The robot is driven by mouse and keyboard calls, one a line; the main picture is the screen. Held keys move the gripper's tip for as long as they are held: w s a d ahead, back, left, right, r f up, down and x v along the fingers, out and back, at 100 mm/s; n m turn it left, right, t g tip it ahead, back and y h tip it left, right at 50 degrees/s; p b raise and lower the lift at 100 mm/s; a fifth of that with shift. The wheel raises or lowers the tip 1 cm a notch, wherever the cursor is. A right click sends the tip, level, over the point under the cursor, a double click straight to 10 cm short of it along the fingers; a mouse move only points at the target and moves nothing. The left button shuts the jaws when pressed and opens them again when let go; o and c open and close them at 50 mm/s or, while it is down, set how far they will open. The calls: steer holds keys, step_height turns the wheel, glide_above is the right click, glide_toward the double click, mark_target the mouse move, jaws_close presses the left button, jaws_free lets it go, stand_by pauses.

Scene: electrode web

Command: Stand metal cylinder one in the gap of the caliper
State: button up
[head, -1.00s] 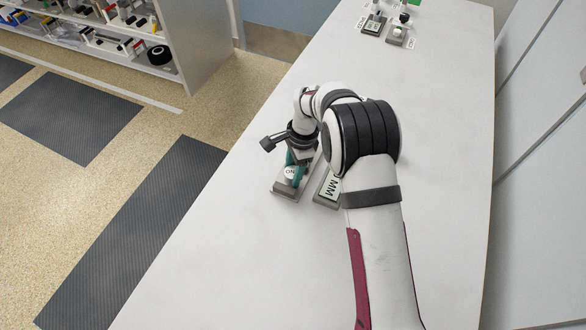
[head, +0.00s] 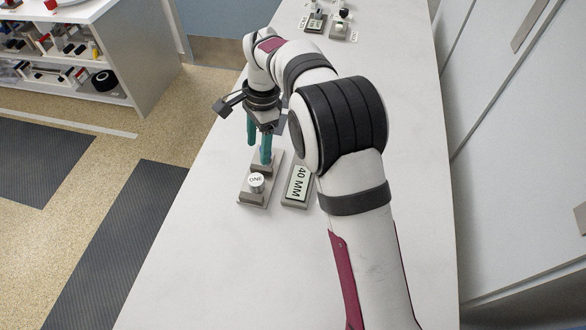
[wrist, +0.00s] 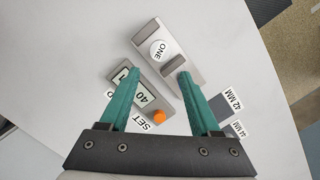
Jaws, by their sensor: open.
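Metal cylinder one (head: 256,183), with a round white top marked ONE, stands upright on the grey caliper (head: 271,187). In the wrist view the cylinder (wrist: 159,50) is between the caliper's two raised blocks, on its plate (wrist: 180,47). I cannot tell whether it touches either block. My gripper (head: 258,146) has teal fingers and is open and empty, above and behind the cylinder, apart from it. In the wrist view the gripper (wrist: 158,75) has its right fingertip in front of the nearer block.
A display (head: 298,184) reading 40 MM lies right of the caliper. The wrist view shows an orange button (wrist: 159,116) by a SET label and tags marked 42 MM and 44 MM. More devices (head: 315,22) stand at the table's far end. The near left tabletop is clear.

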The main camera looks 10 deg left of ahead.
steer(key=s+d+r+n, duration=0.1)
steer(key=s+d+r, duration=0.55)
steer(key=d, duration=0.35)
steer(key=s+d+r+n, duration=0.1)
steer(key=s+d+r, duration=0.4)
steer(key=s+d, duration=0.4)
steer(key=s+d+f, duration=0.2)
steer(key=s, duration=0.3)
steer(key=s+d+f+n+t, duration=0.1)
steer(key=s+d, duration=0.2)
steer(key=s, duration=0.3)
steer(key=shift+s+d+f+y, duration=0.3)
steer(key=shift+d+f, duration=0.05)
